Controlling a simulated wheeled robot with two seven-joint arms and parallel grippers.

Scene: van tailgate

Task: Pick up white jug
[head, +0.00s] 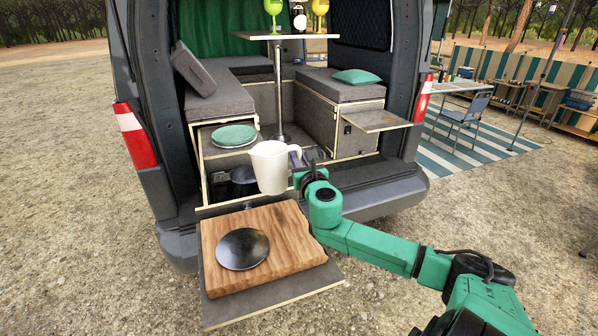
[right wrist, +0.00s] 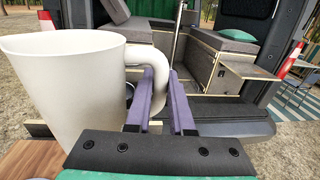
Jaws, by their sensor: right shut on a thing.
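The white jug (head: 271,167) hangs upright in the air behind the wooden board, in front of the van's open back. It also fills the left of the right wrist view (right wrist: 68,85), with its handle on its right side. My right gripper (head: 304,158) is at the jug's handle, to the right of the jug. In the right wrist view its purple fingers (right wrist: 160,92) are shut on the handle. The jug's underside and what lies directly behind it are hidden. My left gripper is not in view.
A wooden board (head: 290,245) with a dark round plate (head: 242,249) lies on the pulled-out shelf (head: 225,311). A green plate (head: 234,135) sits inside the van. A table (head: 285,36) holds glasses and a bottle. A small shelf (head: 377,121) juts out at right.

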